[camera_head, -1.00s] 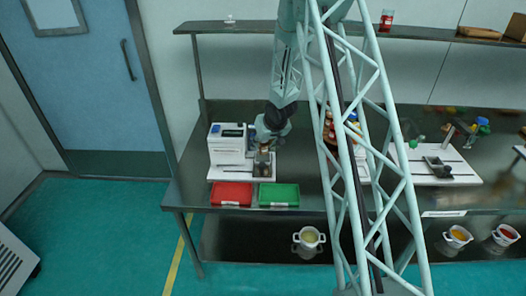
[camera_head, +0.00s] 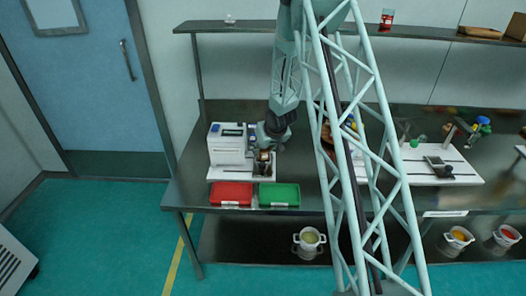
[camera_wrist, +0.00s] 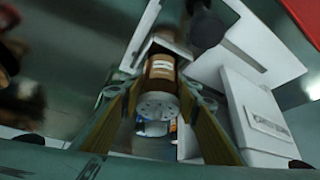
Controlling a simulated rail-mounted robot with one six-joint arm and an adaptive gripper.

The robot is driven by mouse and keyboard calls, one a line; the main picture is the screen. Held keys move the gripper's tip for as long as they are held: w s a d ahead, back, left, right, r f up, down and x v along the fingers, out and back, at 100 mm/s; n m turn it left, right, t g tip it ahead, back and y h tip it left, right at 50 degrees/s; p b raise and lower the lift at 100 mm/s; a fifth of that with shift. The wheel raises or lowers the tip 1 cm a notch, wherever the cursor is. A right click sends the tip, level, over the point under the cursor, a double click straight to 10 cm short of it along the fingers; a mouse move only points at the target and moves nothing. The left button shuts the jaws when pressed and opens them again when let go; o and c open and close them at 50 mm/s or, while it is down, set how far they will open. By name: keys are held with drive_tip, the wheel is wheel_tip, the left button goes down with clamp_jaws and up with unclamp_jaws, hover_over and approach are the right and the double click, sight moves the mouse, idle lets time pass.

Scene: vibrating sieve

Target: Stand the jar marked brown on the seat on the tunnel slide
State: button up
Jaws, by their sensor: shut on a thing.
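A brown jar (camera_wrist: 160,72) with a pale label and a white, dotted end sits between the fingers of my gripper (camera_wrist: 160,118) in the wrist view, and the gripper is shut on it. In the head view the jar (camera_head: 263,156) is a small brown shape at my gripper (camera_head: 264,148). It is over or at a small grey seat (camera_head: 263,169) on the white slide plate, beside a white machine (camera_head: 227,146). The machine's white housing (camera_wrist: 265,120) shows at the right of the wrist view. I cannot tell whether the jar touches the seat.
A red tray (camera_head: 231,194) and a green tray (camera_head: 279,195) lie in front of the machine. Another white plate with a grey fixture (camera_head: 441,168) stands farther right. A shelf (camera_head: 250,27) runs above the table. My lattice structure hides part of the table's middle.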

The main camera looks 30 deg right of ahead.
drive_tip(key=shift+f, duration=0.15)
drive_tip(key=o, duration=0.9)
drive_tip(key=shift+c, duration=0.2)
drive_tip(key=shift+v, duration=1.25)
drive_tip(key=p+v, duration=0.2)
drive_tip(key=v, duration=0.7)
drive_tip(key=shift+r, duration=0.4)
